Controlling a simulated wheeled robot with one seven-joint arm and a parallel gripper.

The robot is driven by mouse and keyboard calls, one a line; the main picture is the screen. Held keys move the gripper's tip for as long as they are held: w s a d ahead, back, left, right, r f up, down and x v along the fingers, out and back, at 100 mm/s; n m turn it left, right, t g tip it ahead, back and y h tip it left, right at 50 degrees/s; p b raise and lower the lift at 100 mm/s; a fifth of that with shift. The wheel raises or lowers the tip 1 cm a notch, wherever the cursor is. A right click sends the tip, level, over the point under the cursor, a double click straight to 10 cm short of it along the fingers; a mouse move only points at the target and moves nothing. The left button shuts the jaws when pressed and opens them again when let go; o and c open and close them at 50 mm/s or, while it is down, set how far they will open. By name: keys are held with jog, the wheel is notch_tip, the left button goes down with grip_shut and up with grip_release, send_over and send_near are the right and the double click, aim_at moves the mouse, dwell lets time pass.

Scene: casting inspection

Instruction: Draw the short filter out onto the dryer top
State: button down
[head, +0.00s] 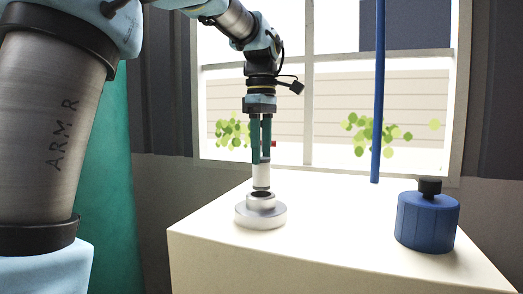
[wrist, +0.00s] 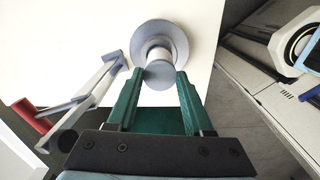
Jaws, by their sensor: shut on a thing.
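The short filter, a pale cylinder (head: 261,176), stands upright between the teal fingers of my gripper (head: 261,162). My gripper points straight down and is shut on the filter's upper part. The filter's lower end is at the dark mouth of a grey round flanged socket (head: 260,214) on the white dryer top (head: 310,250).
A blue cylinder with a black cap (head: 428,220) stands at the right of the dryer top. A thin blue pole (head: 378,90) rises behind. The top between socket and blue cylinder is clear. The wrist view shows a grey bracket (wrist: 95,85) and a red piece (wrist: 30,113) at left.

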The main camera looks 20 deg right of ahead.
jog(key=shift+r, duration=0.15)
notch_tip(320, 180, up, 4)
jog(key=p, duration=0.4)
jog(key=shift+f, duration=0.2)
